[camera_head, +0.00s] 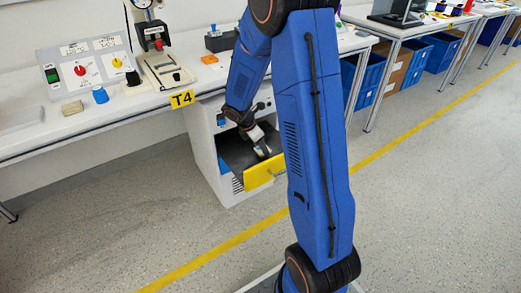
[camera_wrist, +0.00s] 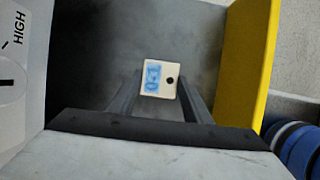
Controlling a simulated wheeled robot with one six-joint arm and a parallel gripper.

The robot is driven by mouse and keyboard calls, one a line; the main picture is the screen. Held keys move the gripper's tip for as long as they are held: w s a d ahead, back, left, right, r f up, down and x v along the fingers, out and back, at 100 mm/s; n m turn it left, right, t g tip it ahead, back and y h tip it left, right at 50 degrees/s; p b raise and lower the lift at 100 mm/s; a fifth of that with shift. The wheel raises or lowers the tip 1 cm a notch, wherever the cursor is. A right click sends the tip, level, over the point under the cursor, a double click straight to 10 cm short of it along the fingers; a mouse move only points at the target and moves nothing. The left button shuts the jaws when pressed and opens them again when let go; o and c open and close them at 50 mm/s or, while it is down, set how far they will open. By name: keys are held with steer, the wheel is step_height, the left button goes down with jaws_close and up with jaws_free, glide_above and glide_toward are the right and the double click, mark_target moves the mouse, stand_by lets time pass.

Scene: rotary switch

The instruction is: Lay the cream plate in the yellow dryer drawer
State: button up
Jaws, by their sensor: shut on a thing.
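The cream plate (camera_wrist: 150,88) is a small square with a blue "0-1" marking and a dark hole. My gripper (camera_wrist: 160,80) is shut on it, with a finger on either side in the wrist view. The dryer drawer is pulled out, with a yellow front (camera_wrist: 245,55) and a dark grey inside (camera_wrist: 95,60). The plate shows over the drawer's dark floor; I cannot tell whether it touches it. In the head view my gripper (camera_head: 264,150) reaches down into the open drawer, just behind its yellow front (camera_head: 263,172). The plate is too small to make out there.
The white dryer cabinet (camera_head: 207,150) stands under the bench by the yellow T4 sign (camera_head: 182,99). A dial panel marked HIGH (camera_wrist: 14,75) is left of the drawer. The bench holds a switch panel (camera_head: 88,68) and a cream block (camera_head: 72,107). Floor in front is clear.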

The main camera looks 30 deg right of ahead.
steer(key=shift+f, duration=0.8)
steer(key=shift+f, duration=0.15)
steer(key=o, duration=1)
steer(key=shift+o, duration=0.2)
steer(key=s+a+r+m+t+y, duration=0.1)
steer(key=s+a+r+m, duration=0.2)
steer(key=r, duration=0.6)
steer(key=s+a+r+m, duration=0.2)
steer(key=s+a+r, duration=0.2)
steer(key=r, duration=0.6)
steer(key=s+a+r+m+t+y, duration=0.1)
steer(key=s+m, duration=0.3)
steer(key=s, duration=0.4)
steer(key=s+a+r+m+t+y, duration=0.1)
steer(key=s+a+r+m, duration=0.3)
steer(key=s, duration=0.4)
steer(key=s+a+r+m+t+y, duration=0.1)
steer(key=s+a+r+m, duration=0.2)
steer(key=s+m, duration=0.2)
steer(key=s, duration=0.2)
steer(key=shift+s+t+y, duration=0.3)
steer(key=shift+s, duration=0.1)
